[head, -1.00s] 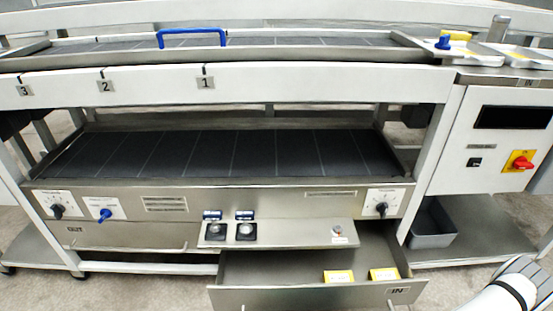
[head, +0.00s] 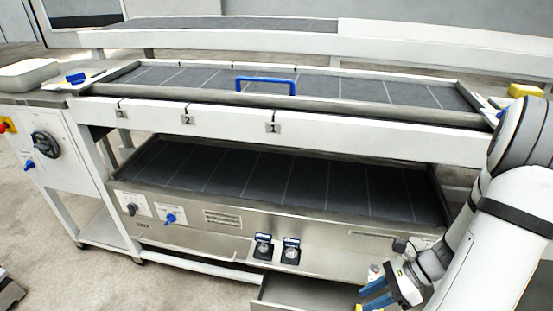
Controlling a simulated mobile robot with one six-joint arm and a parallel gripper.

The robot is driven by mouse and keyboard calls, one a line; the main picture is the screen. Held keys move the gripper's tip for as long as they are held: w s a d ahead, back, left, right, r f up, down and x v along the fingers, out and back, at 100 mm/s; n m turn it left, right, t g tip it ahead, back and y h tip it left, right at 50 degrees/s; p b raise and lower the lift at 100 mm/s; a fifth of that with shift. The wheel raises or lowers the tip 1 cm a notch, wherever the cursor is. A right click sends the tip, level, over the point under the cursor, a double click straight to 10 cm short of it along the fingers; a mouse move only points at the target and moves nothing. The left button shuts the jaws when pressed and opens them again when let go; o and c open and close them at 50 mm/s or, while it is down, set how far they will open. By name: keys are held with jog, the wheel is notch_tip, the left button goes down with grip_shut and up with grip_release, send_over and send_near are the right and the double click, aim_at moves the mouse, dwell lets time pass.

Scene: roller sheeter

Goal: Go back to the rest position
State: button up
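My gripper (head: 374,294) is at the lower right of the head view, at the end of my white arm. Its two blue fingers point down and left and look apart, with nothing seen between them. It is in front of the machine's lower panel, above or near the pulled-out drawer (head: 290,293). A small yellow patch shows by the fingertips at the picture's bottom edge; I cannot tell what it is part of.
The roller sheeter's upper tray (head: 340,90) has a blue handle (head: 265,81). A side cabinet (head: 60,150) stands at left. The floor at lower left (head: 110,285) is mostly clear.

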jog(key=a+r+n+t+h+p, duration=0.1)
jog(key=a+r+n+h+p, duration=0.1)
jog(key=r+n, duration=0.5)
jog(key=s+a+r+n+t+h+p, duration=0.1)
jog(key=a+r+n+h+p, duration=0.2)
jog(key=r, duration=1.1)
jog(key=s+a+r+n+t+h+p, duration=0.1)
jog(key=a+r+n+h+p, duration=0.1)
jog(key=r+n+h+p, duration=0.2)
notch_tip(320, 180, up, 8)
jog(key=n+p, duration=0.3)
jog(key=n, duration=0.3)
jog(key=shift+a+f+n+t+h, duration=0.15)
jog(key=shift+a+n+t+h, duration=0.15)
jog(key=shift+n+h, duration=0.1)
jog(key=shift+s, duration=0.1)
